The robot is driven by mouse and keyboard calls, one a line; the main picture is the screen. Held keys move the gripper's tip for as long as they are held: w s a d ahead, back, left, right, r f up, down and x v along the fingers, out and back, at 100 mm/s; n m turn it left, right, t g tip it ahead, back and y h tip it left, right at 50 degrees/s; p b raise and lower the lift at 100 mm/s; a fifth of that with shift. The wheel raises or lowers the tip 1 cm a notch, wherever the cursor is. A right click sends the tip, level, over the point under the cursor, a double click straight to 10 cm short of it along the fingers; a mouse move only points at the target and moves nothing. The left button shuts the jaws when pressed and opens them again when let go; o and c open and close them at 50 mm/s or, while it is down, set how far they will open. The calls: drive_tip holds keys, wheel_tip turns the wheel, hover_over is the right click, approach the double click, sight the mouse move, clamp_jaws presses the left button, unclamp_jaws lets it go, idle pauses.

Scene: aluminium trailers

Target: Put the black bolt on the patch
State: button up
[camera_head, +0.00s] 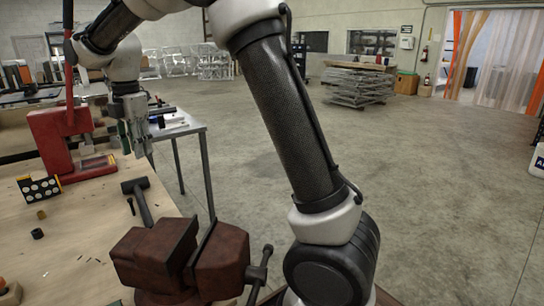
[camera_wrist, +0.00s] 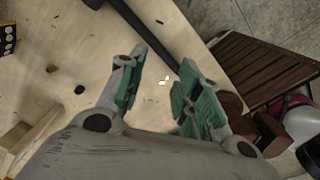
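A small, thin dark piece that looks like the black bolt (camera_head: 130,206) lies on the wooden bench, left of the hammer, in the head view. I cannot pick it out surely in the wrist view. I cannot make out a clear patch in either view. My gripper (camera_head: 138,152) hangs above the bench, near the red press in the head view. In the wrist view my gripper (camera_wrist: 163,68) has its green-padded fingers apart, with only bench top and pale flecks seen between them.
A black hammer (camera_head: 141,200) lies on the bench (camera_head: 85,235), behind a rusty red vise (camera_head: 155,252). A red press (camera_head: 55,140) stands at the left. A dotted black box (camera_head: 40,189), a brown plug (camera_head: 41,214) and a black nut-like piece (camera_head: 37,234) lie nearby.

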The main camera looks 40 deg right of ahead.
drive_tip(key=s+d+r+m+t, duration=0.1)
drive_tip(key=s+d+r+m, duration=0.2)
drive_tip(key=s+d+m, duration=0.4)
drive_tip(key=s+d+r+m+t, duration=0.1)
drive_tip(key=s+d+r+m, duration=0.3)
drive_tip(key=s+d, duration=0.35)
drive_tip(key=s+d+f+m+t, duration=0.1)
drive_tip(key=s+d+f+m, duration=0.1)
drive_tip(key=s+d+m, duration=0.3)
drive_tip(key=s+d+f+m+t, duration=0.1)
drive_tip(key=s+d+f+m, duration=0.2)
drive_tip(key=s+d+m, duration=0.2)
drive_tip(key=s+m, duration=0.3)
drive_tip(key=s, duration=0.4)
drive_tip(key=shift+s+f, duration=0.15)
drive_tip(key=shift+s, duration=0.2)
